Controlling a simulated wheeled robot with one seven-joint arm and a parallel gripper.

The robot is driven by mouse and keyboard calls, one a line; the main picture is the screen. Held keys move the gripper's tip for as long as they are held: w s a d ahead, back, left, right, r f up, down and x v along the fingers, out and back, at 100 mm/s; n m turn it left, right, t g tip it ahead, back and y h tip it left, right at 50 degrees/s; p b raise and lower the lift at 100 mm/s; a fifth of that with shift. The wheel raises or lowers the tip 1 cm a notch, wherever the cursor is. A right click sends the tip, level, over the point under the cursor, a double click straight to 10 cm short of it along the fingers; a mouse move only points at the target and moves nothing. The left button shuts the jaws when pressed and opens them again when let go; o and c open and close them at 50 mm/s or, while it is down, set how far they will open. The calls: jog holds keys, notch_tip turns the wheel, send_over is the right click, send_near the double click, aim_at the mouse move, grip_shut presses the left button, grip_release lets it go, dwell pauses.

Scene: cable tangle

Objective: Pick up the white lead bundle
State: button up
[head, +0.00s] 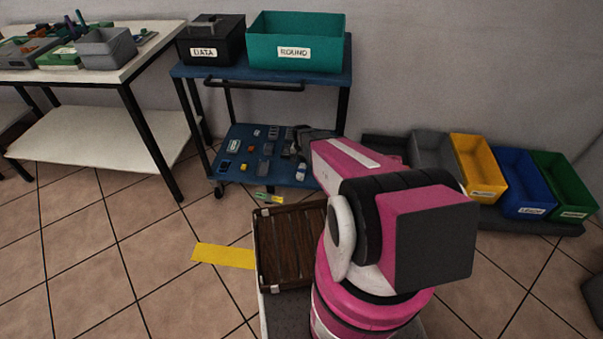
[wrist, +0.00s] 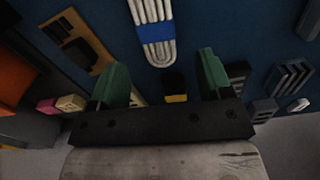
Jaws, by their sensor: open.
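The white lead bundle (wrist: 155,48) is a folded set of white strands with a blue band round it. It lies on the blue lower shelf (wrist: 245,20) and reaches the top edge of the wrist view, where its far end is cut off. My gripper (wrist: 163,78) is open and empty, its two green fingertips apart on either side of the bundle's line. The bundle's near end shows just beyond the gap between them. In the head view, a small white and blue piece that looks like the bundle (head: 301,172) lies on the cart's lower shelf beside my gripper.
A yellow and black block (wrist: 175,87) lies close between the fingers. A brown board (wrist: 78,42) is at left, grey slotted blocks (wrist: 287,78) at right. The cart's blue top shelf (head: 262,77) is above. A brown slatted crate (head: 290,245) stands nearer me.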

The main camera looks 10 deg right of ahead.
aim_at(302, 169)
jog(key=shift+s+d+f, duration=0.1)
jog(key=shift+f, duration=2.65)
jog(key=shift+c, duration=0.3)
jog(key=c, duration=1)
